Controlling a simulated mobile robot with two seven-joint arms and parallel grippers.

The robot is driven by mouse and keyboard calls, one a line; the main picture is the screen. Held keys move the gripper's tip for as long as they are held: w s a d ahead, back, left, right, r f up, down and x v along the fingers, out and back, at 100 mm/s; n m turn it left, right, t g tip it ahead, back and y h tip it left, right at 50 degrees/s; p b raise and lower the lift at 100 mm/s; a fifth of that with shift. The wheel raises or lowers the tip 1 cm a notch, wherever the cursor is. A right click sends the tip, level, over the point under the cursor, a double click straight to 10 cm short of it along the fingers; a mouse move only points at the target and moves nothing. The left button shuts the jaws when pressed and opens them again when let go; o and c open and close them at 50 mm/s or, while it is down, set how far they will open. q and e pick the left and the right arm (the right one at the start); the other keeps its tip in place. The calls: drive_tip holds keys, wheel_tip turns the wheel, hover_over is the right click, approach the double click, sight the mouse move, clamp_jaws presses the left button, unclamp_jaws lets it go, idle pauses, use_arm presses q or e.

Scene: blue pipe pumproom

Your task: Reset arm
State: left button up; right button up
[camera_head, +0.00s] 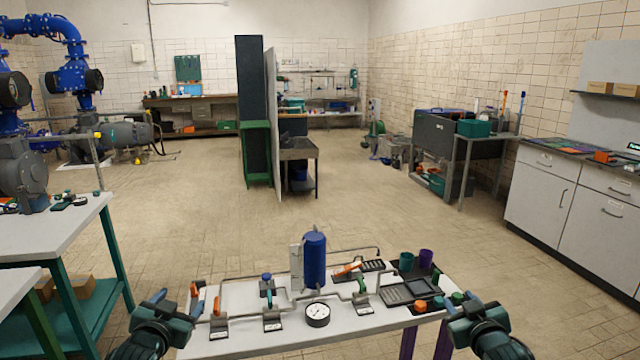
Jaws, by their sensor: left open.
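My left gripper (176,302) is at the lower left, by the left end of a light-topped work table (240,342). It is open with nothing seen between its fingers. My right gripper (456,302) is at the lower right, by the table's right end. Its fingers look spread like the left ones, and I see nothing held. Most of both arms is outside the picture.
On the table stand a blue cylinder (315,260), a round gauge (318,314), valves with pipes, a black tray (405,292) and a purple cup (426,258). Another table (50,235) is at left, a white cabinet (540,190) at right. The floor beyond is open.

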use_arm(q)
drive_tip(key=s+d+f+g+h, duration=0.1)
drive_tip(key=s+d+f, duration=0.4)
drive_tip(key=s, duration=0.6)
drive_tip(key=s+d+f+g+h, duration=0.1)
drive_tip(key=s+d+f, duration=0.4)
drive_tip(key=s, duration=0.6)
drive_tip(key=s+d+f+g+h, duration=0.1)
drive_tip(key=s+d+f+g, duration=0.2)
drive_tip(key=s+d+f, duration=0.3)
drive_tip(key=s, duration=0.5)
drive_tip(key=shift+s+f+h, duration=0.2)
drive_tip(key=shift+s+h, duration=0.1)
drive_tip(key=shift+s, duration=0.05)
use_arm(e)
drive_tip(key=s+a+f+g+y, duration=0.1)
drive_tip(key=s+a+f, duration=0.4)
drive_tip(key=s, duration=0.6)
drive_tip(key=s+a+f+g+y, duration=0.1)
drive_tip(key=s+a+f, duration=0.4)
drive_tip(key=s, duration=0.6)
drive_tip(key=s+a+f+g+y, duration=0.1)
drive_tip(key=s+a+f+g, duration=0.2)
drive_tip(key=s+a+f, duration=0.3)
drive_tip(key=s, duration=0.5)
drive_tip(key=shift+s+f+y, duration=0.2)
drive_tip(key=shift+s+y, duration=0.1)
drive_tip(key=shift+s, duration=0.05)
